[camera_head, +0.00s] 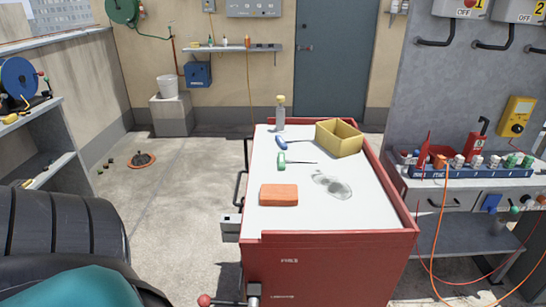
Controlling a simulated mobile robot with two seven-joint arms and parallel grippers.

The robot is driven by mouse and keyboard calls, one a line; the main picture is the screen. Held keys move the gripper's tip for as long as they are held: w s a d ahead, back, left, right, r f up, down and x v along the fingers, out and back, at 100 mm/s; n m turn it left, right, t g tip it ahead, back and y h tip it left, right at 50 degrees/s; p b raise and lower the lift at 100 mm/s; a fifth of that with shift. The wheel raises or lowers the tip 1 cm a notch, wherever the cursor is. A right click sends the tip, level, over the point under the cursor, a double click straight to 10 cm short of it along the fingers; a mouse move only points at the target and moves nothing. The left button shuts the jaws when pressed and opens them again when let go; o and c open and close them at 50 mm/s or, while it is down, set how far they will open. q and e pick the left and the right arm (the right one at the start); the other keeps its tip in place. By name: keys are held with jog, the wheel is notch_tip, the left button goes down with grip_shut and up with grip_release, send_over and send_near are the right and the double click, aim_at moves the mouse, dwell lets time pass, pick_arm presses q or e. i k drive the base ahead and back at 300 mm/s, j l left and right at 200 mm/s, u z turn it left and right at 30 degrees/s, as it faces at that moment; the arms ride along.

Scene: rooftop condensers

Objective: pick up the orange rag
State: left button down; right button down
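The orange rag (279,195) looks like a flat, folded rectangle. It lies on the white top of the red tool cart (335,262), near the front left corner. Its upper face is uncovered and nothing touches it. Neither of my grippers shows in the head view, so I cannot see their state or their distance from the rag.
On the cart top are a blue-handled screwdriver (282,142), a green-handled screwdriver (282,160), a bottle (280,113), a yellow bin (339,138) and a grey see-through item (332,186). A workbench (455,187) stands close on the right. Open floor (180,190) lies left of the cart.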

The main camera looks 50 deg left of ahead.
aim_at(271, 195)
jog(key=u, duration=1.5)
